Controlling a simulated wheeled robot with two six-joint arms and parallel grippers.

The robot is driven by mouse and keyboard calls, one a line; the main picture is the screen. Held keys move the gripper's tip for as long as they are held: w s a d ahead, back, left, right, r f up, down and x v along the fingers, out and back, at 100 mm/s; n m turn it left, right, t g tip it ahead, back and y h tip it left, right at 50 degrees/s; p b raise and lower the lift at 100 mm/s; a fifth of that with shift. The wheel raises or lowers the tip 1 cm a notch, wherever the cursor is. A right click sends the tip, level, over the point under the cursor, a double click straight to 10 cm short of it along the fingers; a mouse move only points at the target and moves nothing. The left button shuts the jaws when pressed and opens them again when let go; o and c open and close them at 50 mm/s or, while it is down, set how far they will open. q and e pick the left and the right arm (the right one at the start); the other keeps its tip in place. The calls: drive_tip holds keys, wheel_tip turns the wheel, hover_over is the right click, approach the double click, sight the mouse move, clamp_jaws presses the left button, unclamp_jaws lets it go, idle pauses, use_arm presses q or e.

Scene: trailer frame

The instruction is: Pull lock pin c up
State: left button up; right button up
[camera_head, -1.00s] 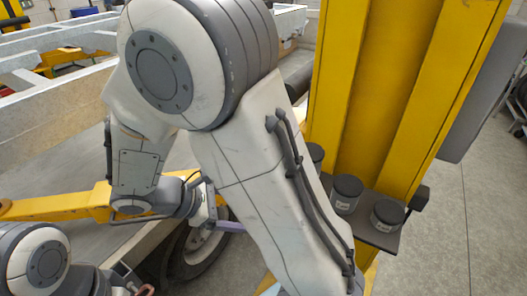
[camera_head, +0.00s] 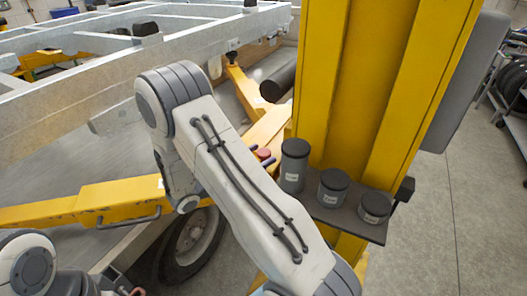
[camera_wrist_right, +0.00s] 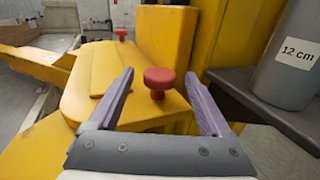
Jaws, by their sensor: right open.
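A red knob-topped pin (camera_wrist_right: 160,79) stands upright in a yellow arm plate (camera_wrist_right: 110,75) in the right wrist view. It also shows small in the head view (camera_head: 264,154), partly hidden. No letter is visible on it, so I cannot tell by marking whether it is lock pin c. My right gripper (camera_wrist_right: 159,74) is open, with its purple fingers on either side of the knob in the picture and nothing held. In the head view the right gripper (camera_head: 262,156) is mostly hidden behind its arm. Only my left arm shows at lower left; its gripper is not seen.
Another red knob (camera_wrist_right: 121,33) stands farther off. A yellow post (camera_head: 370,90) rises beside a dark shelf (camera_head: 335,215) with grey cylinders, one marked 12 cm (camera_wrist_right: 290,55), close right of the gripper. A wheel (camera_head: 190,245) and metal trailer frame (camera_head: 110,75) lie left.

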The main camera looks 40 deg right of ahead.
sight(264, 152)
drive_tip(key=shift+d, duration=1.1)
clamp_jaws()
wheel_tip(264, 152, up, 4)
drive_tip(key=p, duration=0.3)
drive_tip(key=shift+f, duration=0.25)
unclamp_jaws()
